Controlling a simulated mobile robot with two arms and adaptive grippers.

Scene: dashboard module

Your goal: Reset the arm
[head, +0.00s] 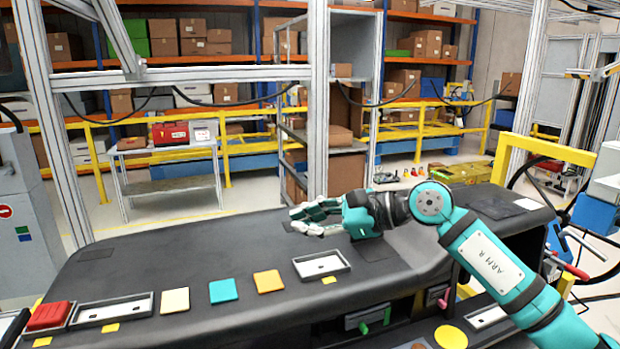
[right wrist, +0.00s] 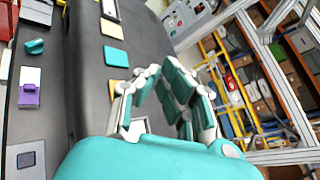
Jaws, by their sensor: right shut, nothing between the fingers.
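My right arm (head: 490,258), turquoise and marked "ARM R", reaches in from the lower right of the head view. Its right gripper (head: 298,217) points left above the far part of the black dashboard (head: 190,250). The gripper is shut and empty. In the right wrist view the gripper (right wrist: 160,73) shows with its jointed fingers, over the dashboard's edge. It holds no object, and I cannot tell its exact height above the surface. My left gripper is in neither view.
Along the dashboard's near side lie a red block (head: 49,315), a long tray (head: 112,311), a cream tile (head: 175,300), a turquoise tile (head: 223,290), an orange tile (head: 268,281) and a small tray (head: 321,264). A metal post (head: 318,100) stands behind.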

